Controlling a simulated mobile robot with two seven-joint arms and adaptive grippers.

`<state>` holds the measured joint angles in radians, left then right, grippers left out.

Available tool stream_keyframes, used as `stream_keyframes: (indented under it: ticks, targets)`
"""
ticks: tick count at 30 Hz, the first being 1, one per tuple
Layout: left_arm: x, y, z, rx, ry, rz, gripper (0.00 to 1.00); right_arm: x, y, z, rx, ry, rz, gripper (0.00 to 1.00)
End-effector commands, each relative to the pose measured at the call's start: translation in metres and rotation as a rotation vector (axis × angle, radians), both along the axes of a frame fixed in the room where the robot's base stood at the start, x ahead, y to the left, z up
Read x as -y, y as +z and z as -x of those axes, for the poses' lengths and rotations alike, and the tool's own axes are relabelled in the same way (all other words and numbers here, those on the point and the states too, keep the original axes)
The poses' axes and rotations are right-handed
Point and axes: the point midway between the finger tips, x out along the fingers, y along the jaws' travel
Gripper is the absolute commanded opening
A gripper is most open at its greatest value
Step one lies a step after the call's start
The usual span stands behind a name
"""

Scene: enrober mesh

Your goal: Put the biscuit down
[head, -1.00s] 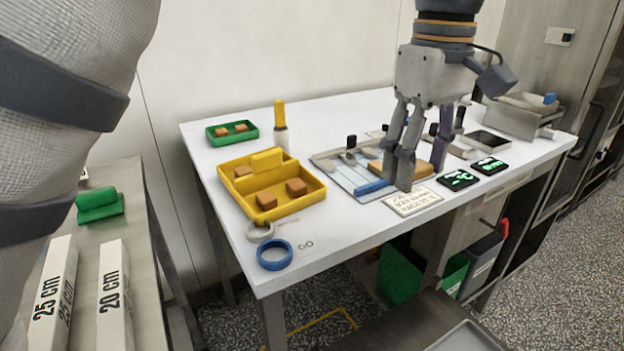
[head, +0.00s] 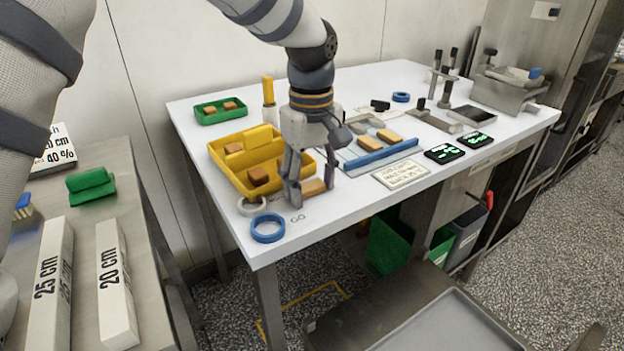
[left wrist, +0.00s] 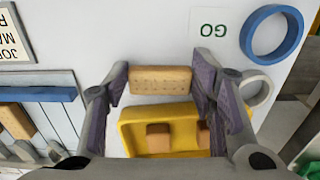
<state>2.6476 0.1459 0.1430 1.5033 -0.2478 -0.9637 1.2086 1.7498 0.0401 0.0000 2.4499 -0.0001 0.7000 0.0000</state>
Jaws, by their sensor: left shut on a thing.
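My left gripper (head: 308,190) is shut on a brown rectangular biscuit (head: 314,188), beside the front right of the yellow tray (head: 222,163). My right gripper is not in view.
The yellow tray holds brown blocks (head: 258,176), partly hidden by my gripper. A blue ring (head: 267,228) and a grey ring (head: 250,206) lie near the front left corner. A board with a blue bar (head: 382,157), a sign (head: 401,174) and two dark displays (head: 444,153) stand to the right.

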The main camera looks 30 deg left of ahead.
Motion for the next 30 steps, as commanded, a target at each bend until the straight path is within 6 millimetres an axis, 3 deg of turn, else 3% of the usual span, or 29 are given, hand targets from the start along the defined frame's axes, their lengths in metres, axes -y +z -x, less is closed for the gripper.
stream_keyframes:
  ticks: [8, 9, 11, 21, 23, 30]
  targets:
    - [0.000, -0.001, 0.000, 0.002, 0.001, 0.000, 0.35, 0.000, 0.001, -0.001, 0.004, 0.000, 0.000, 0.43]
    - [0.000, -0.001, 0.000, 0.002, 0.001, 0.001, 0.57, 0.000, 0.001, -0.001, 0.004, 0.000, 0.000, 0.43]
    - [0.000, -0.001, 0.000, 0.002, 0.001, 0.001, 0.71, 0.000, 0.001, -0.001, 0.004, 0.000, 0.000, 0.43]
    - [0.000, 0.002, -0.001, 0.003, 0.000, 0.001, 0.71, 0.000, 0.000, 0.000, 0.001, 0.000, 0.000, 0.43]
    - [0.000, 0.011, -0.001, 0.005, 0.001, -0.001, 0.71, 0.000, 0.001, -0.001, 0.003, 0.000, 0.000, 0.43]
    - [0.000, 0.076, -0.001, 0.009, 0.000, -0.001, 0.71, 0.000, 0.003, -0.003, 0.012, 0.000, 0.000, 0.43]
